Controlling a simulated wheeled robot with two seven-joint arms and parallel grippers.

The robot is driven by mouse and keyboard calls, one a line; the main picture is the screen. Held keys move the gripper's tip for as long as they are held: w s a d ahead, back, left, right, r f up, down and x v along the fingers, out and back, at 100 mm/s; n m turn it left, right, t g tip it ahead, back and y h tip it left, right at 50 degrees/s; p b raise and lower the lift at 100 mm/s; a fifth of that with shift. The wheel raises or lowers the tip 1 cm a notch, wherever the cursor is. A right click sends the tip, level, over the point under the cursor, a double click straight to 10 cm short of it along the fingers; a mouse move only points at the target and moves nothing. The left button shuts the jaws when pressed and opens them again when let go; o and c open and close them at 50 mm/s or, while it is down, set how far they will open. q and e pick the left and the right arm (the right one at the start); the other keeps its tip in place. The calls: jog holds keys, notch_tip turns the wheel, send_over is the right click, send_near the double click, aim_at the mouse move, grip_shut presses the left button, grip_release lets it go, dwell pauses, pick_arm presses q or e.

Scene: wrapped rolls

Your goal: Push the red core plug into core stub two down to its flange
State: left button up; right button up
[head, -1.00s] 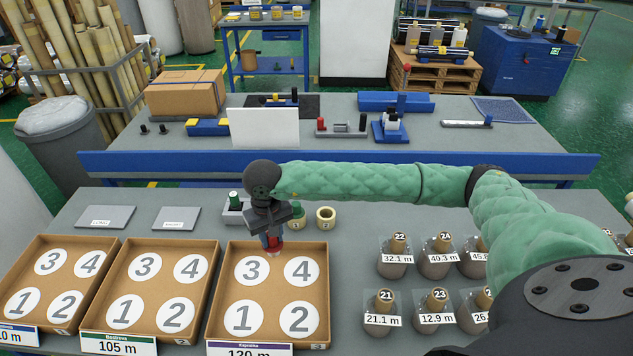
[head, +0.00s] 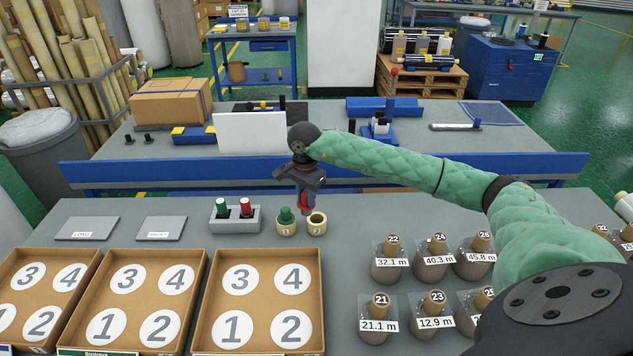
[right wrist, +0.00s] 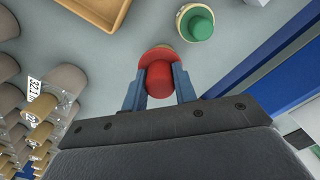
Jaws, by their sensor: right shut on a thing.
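My right gripper (head: 305,190) is shut on a red core plug (head: 307,206) and points down. In the head view the plug overlaps the upper left edge of core stub two (head: 318,226), a pale ring marked 2 with its hollow top partly visible. The right wrist view shows the red plug (right wrist: 161,76) between both fingers, its wide flange covering most of the stub below. I cannot tell whether plug and stub touch. Core stub one (head: 286,229) stands just left with a green plug (head: 286,214) in it. My left gripper is not in view.
A grey holder (head: 234,226) with a green and a red plug stands left of the stubs. A numbered cardboard tray (head: 321,300) lies in front. Several labelled wrapped rolls (head: 388,270) stand to the right. A blue rail (head: 400,172) runs behind the table.

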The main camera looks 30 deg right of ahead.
pick_arm(q)
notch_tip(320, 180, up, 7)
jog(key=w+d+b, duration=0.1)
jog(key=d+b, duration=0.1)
jog(key=b, duration=0.1)
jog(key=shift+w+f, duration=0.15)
pick_arm(e)
jog(key=d+f+m, duration=0.3)
jog(key=d+f, duration=0.1)
jog(key=f, duration=0.3)
jog(key=shift+w+d, duration=0.2)
jog(key=shift+w, duration=0.25)
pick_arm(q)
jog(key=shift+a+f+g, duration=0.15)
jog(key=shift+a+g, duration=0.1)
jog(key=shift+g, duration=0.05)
